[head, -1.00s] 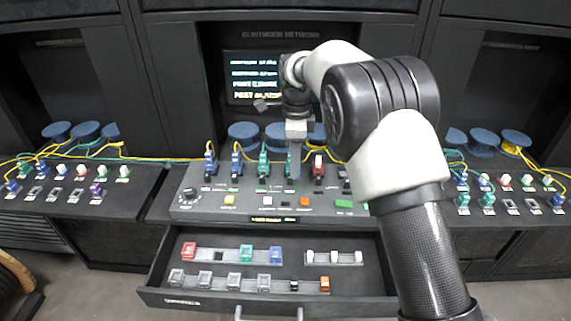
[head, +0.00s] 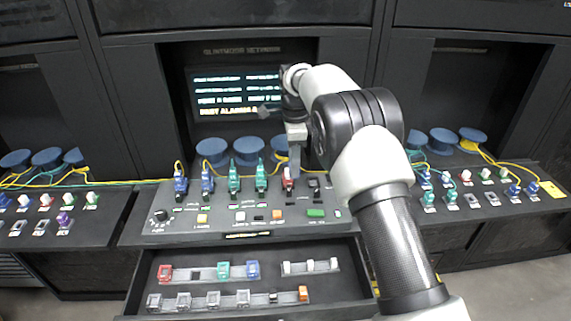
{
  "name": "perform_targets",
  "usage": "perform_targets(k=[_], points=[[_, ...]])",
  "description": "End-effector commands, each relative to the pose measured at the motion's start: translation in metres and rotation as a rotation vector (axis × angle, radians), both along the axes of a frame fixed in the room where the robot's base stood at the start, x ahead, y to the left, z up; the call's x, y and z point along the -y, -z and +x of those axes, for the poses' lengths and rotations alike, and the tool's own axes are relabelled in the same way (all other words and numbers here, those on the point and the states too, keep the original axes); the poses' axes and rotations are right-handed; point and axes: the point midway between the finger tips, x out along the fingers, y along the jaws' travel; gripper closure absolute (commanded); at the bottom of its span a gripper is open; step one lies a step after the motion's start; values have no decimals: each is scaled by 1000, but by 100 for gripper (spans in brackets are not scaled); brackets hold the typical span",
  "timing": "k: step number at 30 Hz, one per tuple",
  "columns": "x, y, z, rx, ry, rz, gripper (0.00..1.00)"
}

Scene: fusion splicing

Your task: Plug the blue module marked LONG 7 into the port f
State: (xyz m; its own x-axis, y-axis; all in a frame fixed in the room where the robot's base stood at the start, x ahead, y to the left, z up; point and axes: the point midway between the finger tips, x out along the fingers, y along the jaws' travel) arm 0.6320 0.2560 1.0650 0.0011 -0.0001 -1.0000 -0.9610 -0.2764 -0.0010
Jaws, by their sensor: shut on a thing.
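My gripper (head: 296,165) points down over the back of the sloped console, by the red module. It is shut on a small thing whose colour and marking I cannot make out. Plugged along the console's back row are blue modules (head: 181,181) (head: 207,181), green modules (head: 234,178) (head: 261,177) and a red module (head: 288,180). Right of the red one is a dark port position (head: 314,184) with no coloured module visible. Another blue module (head: 252,270) sits in the open drawer. No LONG 7 marking or port letter is readable.
The open drawer (head: 335,298) holds racks of red, green, white, clear and orange pieces, with a dark gap (head: 195,274) between red and green. Blue spools (head: 212,151) and yellow cables stand behind the console. A lit screen (head: 235,95) is beyond. Side shelves carry more modules.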

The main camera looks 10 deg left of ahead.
Motion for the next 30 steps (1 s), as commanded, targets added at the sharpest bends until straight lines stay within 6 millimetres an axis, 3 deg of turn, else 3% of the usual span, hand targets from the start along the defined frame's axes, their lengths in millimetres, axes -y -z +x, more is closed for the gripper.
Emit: perform_targets(k=[25,30], points=[[59,-4,62,-1,1,0,87],[57,21,60,-2,0,-1,87]])
